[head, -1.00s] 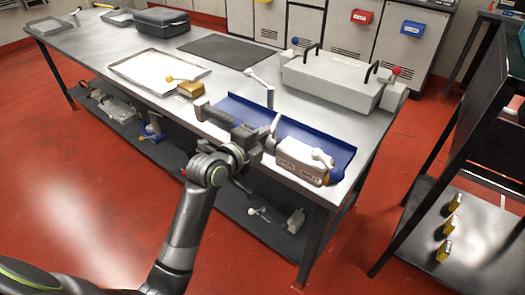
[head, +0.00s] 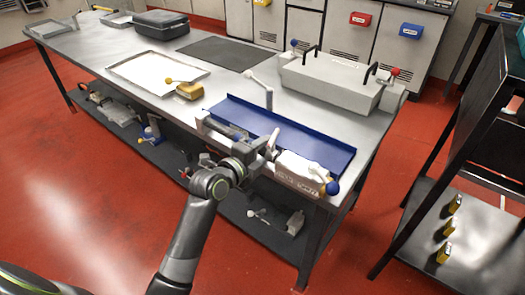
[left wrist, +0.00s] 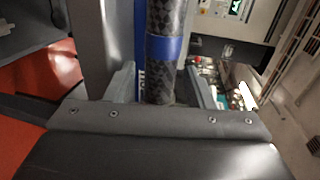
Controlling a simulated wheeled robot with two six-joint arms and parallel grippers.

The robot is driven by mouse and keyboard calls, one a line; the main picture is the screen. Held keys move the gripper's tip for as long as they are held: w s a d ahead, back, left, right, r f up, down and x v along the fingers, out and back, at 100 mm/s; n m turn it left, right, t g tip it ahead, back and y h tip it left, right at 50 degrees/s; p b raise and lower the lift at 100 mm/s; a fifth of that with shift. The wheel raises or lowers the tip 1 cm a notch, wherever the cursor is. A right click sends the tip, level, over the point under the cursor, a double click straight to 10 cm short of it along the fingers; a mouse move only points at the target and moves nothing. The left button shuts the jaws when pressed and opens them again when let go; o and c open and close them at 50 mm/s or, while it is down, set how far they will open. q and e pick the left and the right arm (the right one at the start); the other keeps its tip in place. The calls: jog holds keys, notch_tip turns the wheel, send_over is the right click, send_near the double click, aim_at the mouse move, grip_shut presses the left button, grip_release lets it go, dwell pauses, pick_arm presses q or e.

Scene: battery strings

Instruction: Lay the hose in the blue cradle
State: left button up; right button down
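The blue cradle (head: 310,142) is a long blue trough along the table's front edge in the head view. My left gripper (head: 264,146) is at its near side, around the middle. In the left wrist view the hose (left wrist: 163,75) is a dark, patterned tube with a blue band. It runs between the two fingers of my left gripper (left wrist: 162,82), with narrow gaps visible on both sides, so the gripper looks open around it. In the head view the hose is hard to tell apart from the arm. My right gripper is not in view.
A pale block (head: 300,172) with a lever and a blue knob (head: 332,187) stands at the cradle's near right. A grey case (head: 330,80) with black handles is behind it.

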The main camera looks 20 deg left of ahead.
pick_arm(q)
jog(key=shift+r, duration=0.2)
jog(key=v, duration=1.2)
jog(key=shift+f, duration=0.15)
